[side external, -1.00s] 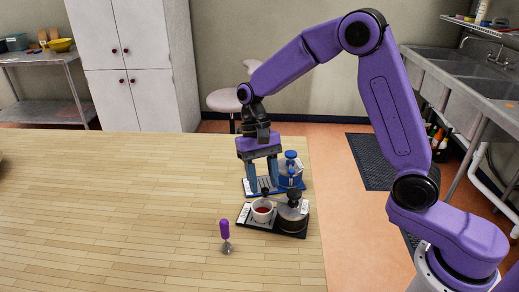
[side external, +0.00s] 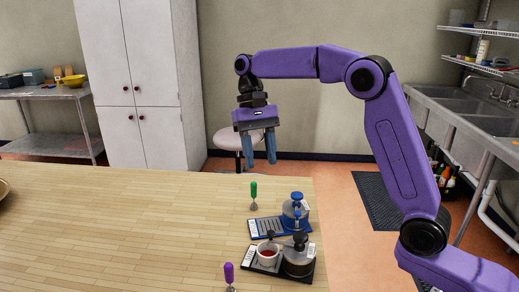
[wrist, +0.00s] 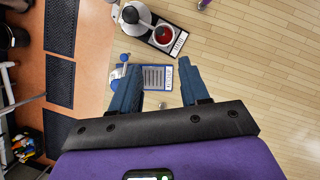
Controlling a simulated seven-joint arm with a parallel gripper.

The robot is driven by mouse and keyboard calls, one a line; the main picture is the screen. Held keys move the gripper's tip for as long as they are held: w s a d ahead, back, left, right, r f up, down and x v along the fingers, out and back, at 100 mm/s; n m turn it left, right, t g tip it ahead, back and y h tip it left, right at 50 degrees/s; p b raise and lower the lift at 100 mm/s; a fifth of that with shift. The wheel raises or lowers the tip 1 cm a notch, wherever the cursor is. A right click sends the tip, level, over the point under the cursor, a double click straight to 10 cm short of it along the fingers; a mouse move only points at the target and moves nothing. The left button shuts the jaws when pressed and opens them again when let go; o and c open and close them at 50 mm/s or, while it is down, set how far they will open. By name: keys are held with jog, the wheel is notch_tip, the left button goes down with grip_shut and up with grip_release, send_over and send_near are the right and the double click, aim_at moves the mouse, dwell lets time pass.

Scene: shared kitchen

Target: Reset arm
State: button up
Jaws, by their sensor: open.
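My gripper (side external: 258,149) is open and empty, raised well above the far right part of the wooden table (side external: 110,220). Its two blue fingers point down and show apart in the wrist view (wrist: 157,80). Below it, a blue tray (side external: 264,229) carries a blue-lidded pot (side external: 295,212). In front of that, a black tray (side external: 255,261) holds a dark-lidded glass pot (side external: 298,258) and a white cup with red-brown liquid (side external: 267,255). The cup also shows in the wrist view (wrist: 164,35). My gripper touches none of these.
A green-handled tool (side external: 253,193) stands beyond the blue tray, and a purple-handled one (side external: 229,273) stands near the front. A white stool (side external: 228,139) is behind the table. Sinks (side external: 460,115) are at the right. The table's left is mostly clear.

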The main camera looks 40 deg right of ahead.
jog(key=shift+w+r, duration=0.2)
jog(key=shift+r, duration=0.3)
jog(key=shift+s, duration=0.1)
jog(key=s+a+f+n+t+h, duration=0.15)
jog(key=s+f+n, duration=0.25)
jog(key=s+n, duration=0.75)
jog(key=s+d+f+n+t, duration=0.1)
jog(key=s+d+f+n, duration=0.1)
jog(key=s, duration=0.8)
jog(key=s+d+f+n+t, duration=0.2)
jog(key=s+d+f, duration=0.3)
jog(key=s, duration=0.5)
jog(key=shift+d+f+n, duration=0.2)
jog(key=shift+d+n, duration=0.25)
jog(key=shift+d, duration=0.2)
jog(key=shift+y, duration=0.25)
